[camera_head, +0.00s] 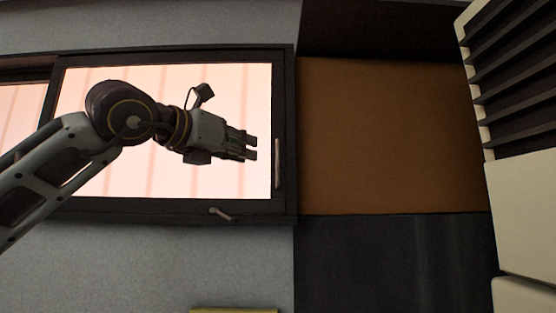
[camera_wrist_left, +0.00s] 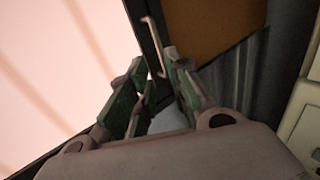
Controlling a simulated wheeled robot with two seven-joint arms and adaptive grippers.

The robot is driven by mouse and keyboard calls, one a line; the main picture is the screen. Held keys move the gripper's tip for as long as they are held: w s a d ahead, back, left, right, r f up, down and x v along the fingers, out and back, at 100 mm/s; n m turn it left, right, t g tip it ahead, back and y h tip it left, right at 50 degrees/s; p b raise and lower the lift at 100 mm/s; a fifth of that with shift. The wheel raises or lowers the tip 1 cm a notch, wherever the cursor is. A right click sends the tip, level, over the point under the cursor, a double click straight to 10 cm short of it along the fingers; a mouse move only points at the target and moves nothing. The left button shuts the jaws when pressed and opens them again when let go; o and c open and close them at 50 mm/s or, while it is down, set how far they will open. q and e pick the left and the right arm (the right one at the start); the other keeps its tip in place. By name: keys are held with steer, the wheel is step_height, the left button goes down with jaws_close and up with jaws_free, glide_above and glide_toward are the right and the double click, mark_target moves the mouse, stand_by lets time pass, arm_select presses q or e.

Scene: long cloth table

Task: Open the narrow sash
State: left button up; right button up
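A dark-framed window sash (camera_head: 283,100) with a bright pinkish pane fills the left half of the head view. A pale upright bar handle (camera_head: 277,163) sits on its right stile. A second small lever (camera_head: 222,214) is on the bottom rail. My left gripper (camera_head: 254,147) is in front of the pane, just left of the bar handle, pointing right. In the left wrist view the fingers (camera_wrist_left: 154,62) are apart with nothing held; the bar handle (camera_wrist_left: 152,38) shows beyond the fingertips. I cannot tell the exact gap in depth. My right gripper is out of view.
Another glazed section (camera_head: 18,118) lies at the left edge. A brown panel (camera_head: 390,135) is right of the window, with a dark panel (camera_head: 395,260) below. A pale slatted unit (camera_head: 520,190) stands at far right. A yellowish edge (camera_head: 234,310) shows at the bottom.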

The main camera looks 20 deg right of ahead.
mark_target(277, 158)
arm_select(q)
steer(key=shift+w, duration=0.1)
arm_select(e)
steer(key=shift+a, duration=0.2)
